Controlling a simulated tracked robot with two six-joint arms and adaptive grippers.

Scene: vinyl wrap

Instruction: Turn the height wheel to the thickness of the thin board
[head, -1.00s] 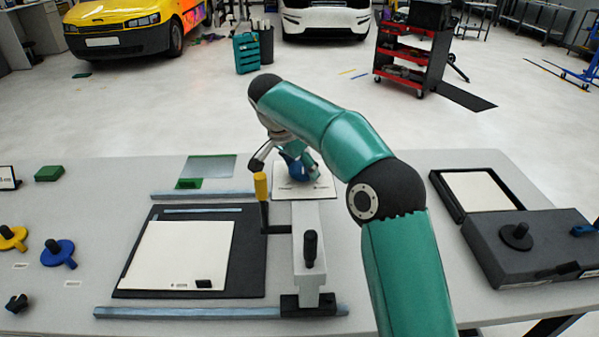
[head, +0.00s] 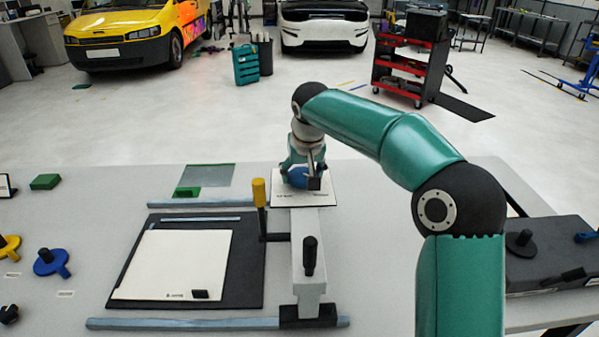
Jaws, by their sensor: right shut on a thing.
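My right gripper (head: 306,180) is at the far end of the grey gantry beam (head: 305,233), shut on a blue wheel (head: 296,178). The wheel is mostly hidden by the gripper. I take it to be the height wheel; its setting cannot be read. A white plate with small dark print (head: 321,198) lies beneath it. A flat cream board (head: 175,265) lies on the black bed (head: 252,280) left of the beam, with a small black block on its front edge. I cannot tell its thickness. My left gripper is not in view.
Two grey rails (head: 210,323) run at the front and back of the bed. A spare blue knob (head: 48,262) lies left. A dark case (head: 550,250) stands right, partly behind my arm.

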